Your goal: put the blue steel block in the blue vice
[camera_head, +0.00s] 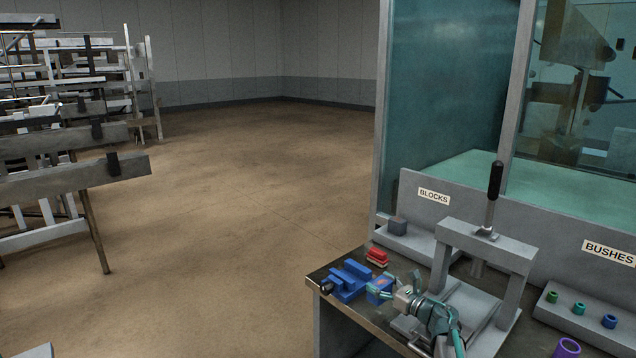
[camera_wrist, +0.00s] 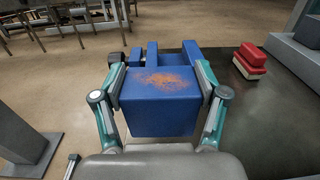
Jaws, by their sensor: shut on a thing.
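The blue steel block (camera_wrist: 160,103) has a rusty orange patch on its top. My gripper (camera_wrist: 160,92) is shut on it, one finger on each side, in the wrist view. In the head view the block (camera_head: 380,287) is in my gripper (camera_head: 383,293), close beside the blue vice. The blue vice (camera_head: 348,278) sits at the table's left end; in the wrist view its jaws (camera_wrist: 178,49) show just beyond the block. The block's underside is hidden, and I cannot tell whether it touches the vice.
A red block-like object (camera_head: 377,256) lies behind the vice. A grey press (camera_head: 486,243) with a black-handled lever stands to the right. A BLOCKS rack (camera_head: 420,239) holds a grey block. A BUSHES rack (camera_head: 590,322) holds coloured bushes. A purple ring (camera_head: 567,348) is at the front.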

